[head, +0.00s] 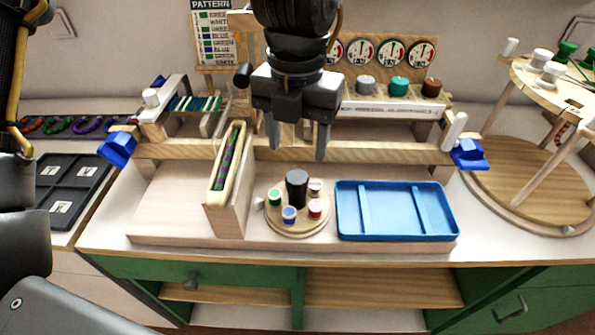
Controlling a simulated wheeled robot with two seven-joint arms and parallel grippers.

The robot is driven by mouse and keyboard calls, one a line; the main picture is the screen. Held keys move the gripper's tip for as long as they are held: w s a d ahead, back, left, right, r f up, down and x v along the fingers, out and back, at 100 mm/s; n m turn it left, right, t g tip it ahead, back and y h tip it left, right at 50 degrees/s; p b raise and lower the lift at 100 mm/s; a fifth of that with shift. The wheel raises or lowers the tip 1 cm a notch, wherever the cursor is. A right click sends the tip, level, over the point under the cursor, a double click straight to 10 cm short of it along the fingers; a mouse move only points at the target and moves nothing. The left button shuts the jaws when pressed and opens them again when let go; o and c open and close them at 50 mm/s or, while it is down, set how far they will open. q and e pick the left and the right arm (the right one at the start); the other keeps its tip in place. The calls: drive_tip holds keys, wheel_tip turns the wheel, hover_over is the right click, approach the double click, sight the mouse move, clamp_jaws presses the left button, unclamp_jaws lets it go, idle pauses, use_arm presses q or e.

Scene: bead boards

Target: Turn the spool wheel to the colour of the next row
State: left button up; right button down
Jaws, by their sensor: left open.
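The spool wheel (318,224) is a round wooden disc on the bench, left of the blue tray. A dark upright knob (296,188) stands at its middle. A small pale pointer (260,202) lies at the wheel's left edge. My left gripper (298,146) points down with fingers apart, empty, appearing above and behind the knob. The pattern card (215,32) lists green, white and blue rows; its right edge is covered. My right gripper is not visible.
A blue tray (398,236) stands right of the wheel. A slanted wooden holder (232,213) with a purple-green strip rises close on its left. The loom beam (375,152) with blue clamps (468,154) crosses behind. Gauges (391,53) and knobs (398,86) stand further back.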

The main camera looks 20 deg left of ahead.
sight(297, 176)
use_arm(q)
wheel_tip(297, 176, down, 7)
drive_tip(key=shift+f, duration=0.15)
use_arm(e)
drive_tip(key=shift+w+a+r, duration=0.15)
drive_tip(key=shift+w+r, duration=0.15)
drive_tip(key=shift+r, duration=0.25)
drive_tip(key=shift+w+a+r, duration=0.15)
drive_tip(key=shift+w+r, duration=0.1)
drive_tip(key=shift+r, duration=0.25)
use_arm(q)
drive_tip(key=shift+c, duration=0.4)
drive_tip(key=c, duration=0.9)
